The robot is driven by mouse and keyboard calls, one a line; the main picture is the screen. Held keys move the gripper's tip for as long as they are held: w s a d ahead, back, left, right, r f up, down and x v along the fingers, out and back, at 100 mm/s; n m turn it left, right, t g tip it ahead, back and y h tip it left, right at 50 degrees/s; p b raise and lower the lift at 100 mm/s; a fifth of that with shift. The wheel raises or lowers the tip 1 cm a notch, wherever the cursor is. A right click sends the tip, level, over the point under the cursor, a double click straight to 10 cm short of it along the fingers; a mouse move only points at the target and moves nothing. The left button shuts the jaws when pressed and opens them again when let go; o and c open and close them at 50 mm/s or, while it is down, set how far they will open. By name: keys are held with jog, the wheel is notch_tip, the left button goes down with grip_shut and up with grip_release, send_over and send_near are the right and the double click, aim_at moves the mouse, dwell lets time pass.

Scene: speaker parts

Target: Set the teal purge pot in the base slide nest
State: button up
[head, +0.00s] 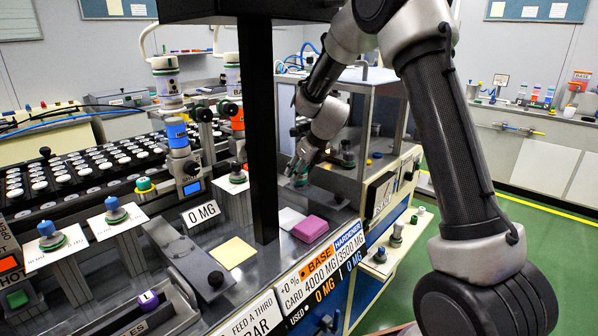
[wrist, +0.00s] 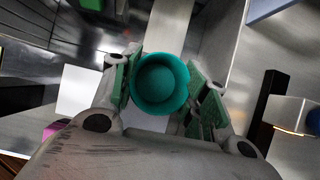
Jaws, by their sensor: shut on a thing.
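The teal purge pot (wrist: 160,84) is a round open cup, seen from above in the wrist view. My gripper (wrist: 164,98) is shut on it, with a green-padded finger on each side. In the head view my gripper (head: 301,174) is above the machine deck behind the black post, and the pot is too small there to make out clearly. A pale metal strip (wrist: 182,30) runs beyond the pot in the wrist view. I cannot tell which part is the base slide nest; the pot and fingers hide what lies directly below.
A pink block (head: 310,229), a white pad (head: 290,218) and a yellow card (head: 233,252) lie on the deck. The black post (head: 259,120) stands left of my gripper. A metal-framed cabinet (head: 372,90) stands close on the right. Several dispensers stand at left.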

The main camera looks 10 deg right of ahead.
jog(key=shift+f, duration=0.65)
jog(key=o, duration=1)
jog(key=v, duration=1.2)
